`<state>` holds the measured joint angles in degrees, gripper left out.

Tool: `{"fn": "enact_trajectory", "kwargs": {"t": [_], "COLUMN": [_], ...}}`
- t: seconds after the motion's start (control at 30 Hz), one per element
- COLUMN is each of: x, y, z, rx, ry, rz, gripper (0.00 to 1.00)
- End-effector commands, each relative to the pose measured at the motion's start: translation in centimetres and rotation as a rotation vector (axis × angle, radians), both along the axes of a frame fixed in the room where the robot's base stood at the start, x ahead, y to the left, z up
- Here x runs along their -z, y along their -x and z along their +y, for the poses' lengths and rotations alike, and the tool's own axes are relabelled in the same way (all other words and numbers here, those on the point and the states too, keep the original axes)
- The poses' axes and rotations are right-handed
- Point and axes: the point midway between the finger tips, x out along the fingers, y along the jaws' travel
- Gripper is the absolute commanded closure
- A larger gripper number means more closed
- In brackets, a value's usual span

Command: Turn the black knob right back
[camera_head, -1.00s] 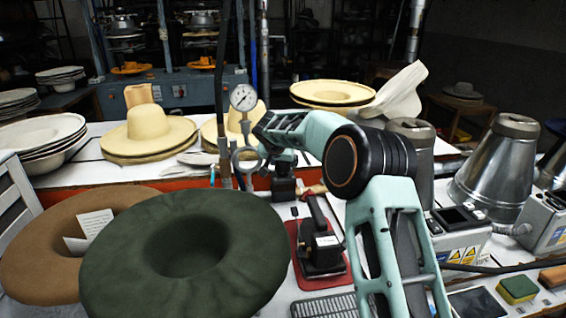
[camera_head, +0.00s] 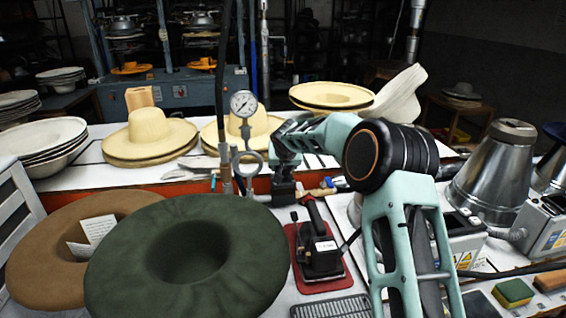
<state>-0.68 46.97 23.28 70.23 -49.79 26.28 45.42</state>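My arm reaches in from the lower right and bends left at a round black elbow joint. Its dark end, with my gripper (camera_head: 285,178), points down over the white bench behind the black iron. The end is small and dark, so its fingers cannot be told apart from the dark block there. I cannot make out a black knob clearly. A grey control box (camera_head: 465,240) with a dark top is partly hidden behind my arm. Another grey box (camera_head: 545,228) with warning labels stands at the right edge.
A black iron (camera_head: 320,258) stands on a red mat (camera_head: 296,268). A green felt hat (camera_head: 130,265) and a brown one (camera_head: 38,262) fill the lower left. A pressure gauge (camera_head: 243,104) stands left of my wrist. A metal cone (camera_head: 495,175) stands at the right.

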Motion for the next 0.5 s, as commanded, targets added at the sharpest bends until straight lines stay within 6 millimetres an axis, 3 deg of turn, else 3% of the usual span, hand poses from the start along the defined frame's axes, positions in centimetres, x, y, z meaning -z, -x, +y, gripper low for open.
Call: {"fn": "enact_trajectory", "kwargs": {"t": [0.5], "x": [-0.67], "y": [-0.04], "z": [-0.06], "rx": [-0.384], "ry": [-0.013], "rz": [0.002], "gripper": [0.88]}}
